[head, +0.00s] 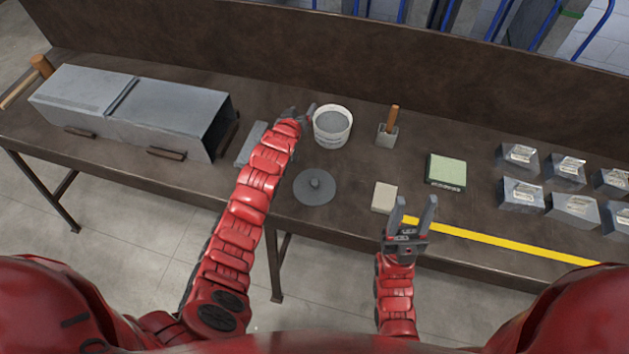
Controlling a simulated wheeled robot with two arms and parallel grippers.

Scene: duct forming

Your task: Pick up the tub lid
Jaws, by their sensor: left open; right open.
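The tub lid (314,187) is a round grey disc with a small knob in its middle. It lies flat on the brown workbench, below the tub in the picture. The white tub (332,126) stands uncovered and holds grey material. My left gripper (298,113) is open at the tub's left side, beyond the lid; its fingers are small and partly hidden, and I cannot tell whether they touch the tub. My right gripper (413,206) is open and empty near the bench's front edge, right of the lid, with its fingers pointing away from me.
A grey metal duct (130,110) lies at the left, with a mallet (25,82) beside it. A grey bar (251,144), beige block (384,197), wooden-handled tool (389,128), green-topped block (446,171), yellow strip (500,240) and several metal pieces (566,170) are on the workbench (350,225).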

